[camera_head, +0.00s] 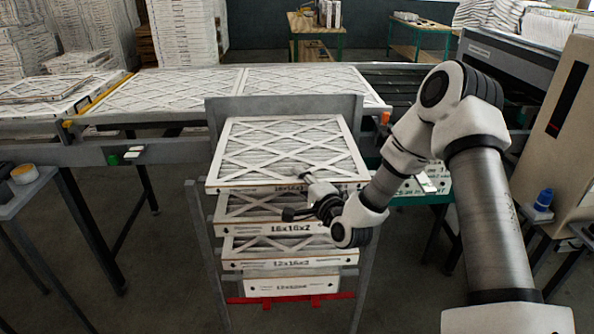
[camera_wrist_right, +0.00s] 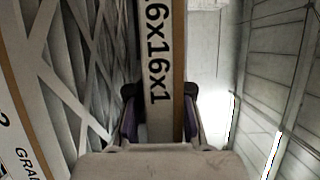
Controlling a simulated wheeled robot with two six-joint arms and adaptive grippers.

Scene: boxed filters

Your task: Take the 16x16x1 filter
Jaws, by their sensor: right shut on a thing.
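The 16x16x1 filter (camera_head: 283,140) is the top one of a stack in a grey rack in the head view. It lies flat, with white lattice on its face. In the right wrist view its white front edge (camera_wrist_right: 164,50) shows the print "16x16x1" between my fingers. My right gripper (camera_head: 298,197) is at the front edge of this filter, and in the wrist view the gripper (camera_wrist_right: 160,115) is shut on that edge, one finger on each face. The gripper hides part of the label in the head view. My left gripper is not in view.
Below lie a filter marked 16x16x2 (camera_head: 285,228), one marked 12x16x2 (camera_head: 290,264) and a lower box (camera_head: 292,286). The rack (camera_head: 196,230) has side posts and a back panel. A conveyor with white filters (camera_head: 170,92) runs behind. A small table (camera_head: 20,190) stands at left.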

